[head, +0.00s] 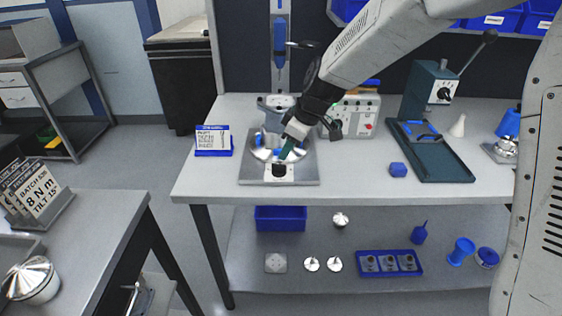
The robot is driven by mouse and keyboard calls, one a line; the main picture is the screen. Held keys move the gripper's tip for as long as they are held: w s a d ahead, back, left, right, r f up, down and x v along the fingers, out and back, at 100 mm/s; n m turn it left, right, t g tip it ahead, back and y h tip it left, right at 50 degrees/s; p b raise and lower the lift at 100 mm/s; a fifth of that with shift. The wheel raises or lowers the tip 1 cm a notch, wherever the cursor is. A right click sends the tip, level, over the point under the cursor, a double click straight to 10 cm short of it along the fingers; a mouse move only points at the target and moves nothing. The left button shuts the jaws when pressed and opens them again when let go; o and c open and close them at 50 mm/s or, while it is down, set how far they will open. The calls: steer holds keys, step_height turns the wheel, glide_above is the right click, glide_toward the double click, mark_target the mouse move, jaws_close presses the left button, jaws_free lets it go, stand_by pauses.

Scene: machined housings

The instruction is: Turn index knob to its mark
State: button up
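A dark knob (279,170) sits on a small pale plate at the front of the grey fixture plate (307,173); it looks like the index knob. Its mark is too small to make out. My gripper (285,153) reaches down from the upper right, its greenish tip just above and behind the knob, over a round silver housing (262,154) with blue parts. I cannot tell whether the gripper touches anything, and its finger opening is too small to see. My arm and gripper hide part of the fixture.
A blue-based sign (213,152) stands left of the fixture. A grey control box (357,117) is behind, and a dark green press (429,98) with its tray (448,169) is to the right.

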mark_target(279, 164)
steer(key=x, duration=0.6)
steer(key=shift+f, duration=0.1)
jaws_close()
